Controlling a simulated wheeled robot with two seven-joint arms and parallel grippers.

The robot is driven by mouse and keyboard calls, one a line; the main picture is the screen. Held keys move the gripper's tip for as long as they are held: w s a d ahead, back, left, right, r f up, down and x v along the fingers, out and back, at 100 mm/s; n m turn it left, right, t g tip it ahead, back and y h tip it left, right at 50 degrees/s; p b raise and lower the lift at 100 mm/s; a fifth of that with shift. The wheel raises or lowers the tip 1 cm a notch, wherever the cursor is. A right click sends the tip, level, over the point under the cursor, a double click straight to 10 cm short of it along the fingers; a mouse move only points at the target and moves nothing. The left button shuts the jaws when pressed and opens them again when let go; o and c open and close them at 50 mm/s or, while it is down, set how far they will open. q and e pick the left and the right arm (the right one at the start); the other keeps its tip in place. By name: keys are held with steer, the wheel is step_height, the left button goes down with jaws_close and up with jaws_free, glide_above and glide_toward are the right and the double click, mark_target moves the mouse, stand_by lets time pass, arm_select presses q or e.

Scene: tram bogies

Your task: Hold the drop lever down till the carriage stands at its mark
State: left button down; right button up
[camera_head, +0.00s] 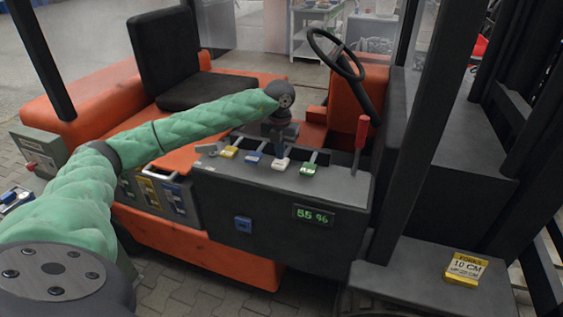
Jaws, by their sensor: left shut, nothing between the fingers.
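My left gripper (281,148) points down from the green-sleeved arm over the black lever console. It is shut and empty, with its tips just behind the white-capped lever (281,164); I cannot tell whether they touch it. Beside that lever stand yellow-capped (228,152), blue-capped (254,158) and green-capped (308,169) levers. Their cap lettering is too small to read, so I cannot tell which is the drop lever. A yellow sign (465,267) at the lower right reads FORKS 10 CM, with a smaller line below. The carriage and its mark cannot be made out. My right gripper is out of view.
The console's green display (313,215) reads 55 %. A red-handled lever (361,132) stands upright to the right of the capped levers. Behind are a steering wheel (335,53) and a black seat (207,91). Dark mast posts (424,120) stand to the right.

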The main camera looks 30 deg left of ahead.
mark_target(280, 162)
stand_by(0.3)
arm_select(q)
steer(key=shift+f+b, duration=0.3)
steer(key=shift+f, duration=0.1)
steer(key=shift+f+b, duration=1.15)
steer(key=shift+f, duration=0.4)
steer(key=shift+r, duration=0.1)
stand_by(4.4)
steer(key=shift+r+p, duration=1.1)
steer(key=shift+r, duration=2.25)
